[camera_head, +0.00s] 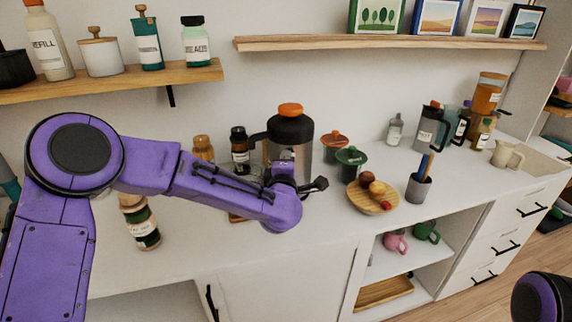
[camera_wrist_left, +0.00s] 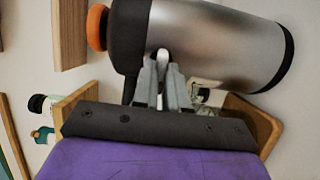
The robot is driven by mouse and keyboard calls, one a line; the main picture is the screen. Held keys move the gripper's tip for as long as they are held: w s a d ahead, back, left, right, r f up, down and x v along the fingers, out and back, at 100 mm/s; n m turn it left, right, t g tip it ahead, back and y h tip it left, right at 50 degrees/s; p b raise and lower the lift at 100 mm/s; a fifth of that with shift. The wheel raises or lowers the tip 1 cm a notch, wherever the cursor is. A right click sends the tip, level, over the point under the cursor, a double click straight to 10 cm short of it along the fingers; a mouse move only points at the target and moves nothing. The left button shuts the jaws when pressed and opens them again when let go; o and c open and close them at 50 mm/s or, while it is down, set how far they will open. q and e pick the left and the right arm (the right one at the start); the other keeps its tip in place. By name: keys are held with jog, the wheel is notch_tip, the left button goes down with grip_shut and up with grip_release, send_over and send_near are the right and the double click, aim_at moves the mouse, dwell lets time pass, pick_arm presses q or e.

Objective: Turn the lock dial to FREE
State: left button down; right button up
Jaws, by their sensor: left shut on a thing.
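A steel vacuum jug (camera_head: 290,126) with a black top and an orange cap stands on the white counter. In the left wrist view the jug (camera_wrist_left: 215,40) lies sideways across the picture, its orange cap at the left. My left gripper (camera_head: 285,157) is in front of the jug's upper front, at the end of my purple arm. In the left wrist view its fingers (camera_wrist_left: 161,62) are close together against the jug, just below the black collar, shut on a small part there. The lock dial is mostly hidden by the fingers; its setting and lettering cannot be read. My right gripper is out of view.
Dark jars (camera_head: 240,150) stand left of the jug. Green (camera_head: 351,162) and red-lidded (camera_head: 334,146) pots stand to its right, then a round wooden plate (camera_head: 372,205) with food and a utensil cup (camera_head: 418,190). A wooden shelf (camera_head: 390,42) hangs above. The front counter is fairly clear.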

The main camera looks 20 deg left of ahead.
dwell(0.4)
pick_arm(q)
jog(key=c, duration=1.2)
grip_release()
jog(key=shift+o, duration=0.2)
jog(key=b+v, duration=0.2)
jog(key=v, duration=0.8)
jog(key=shift+s, duration=0.3)
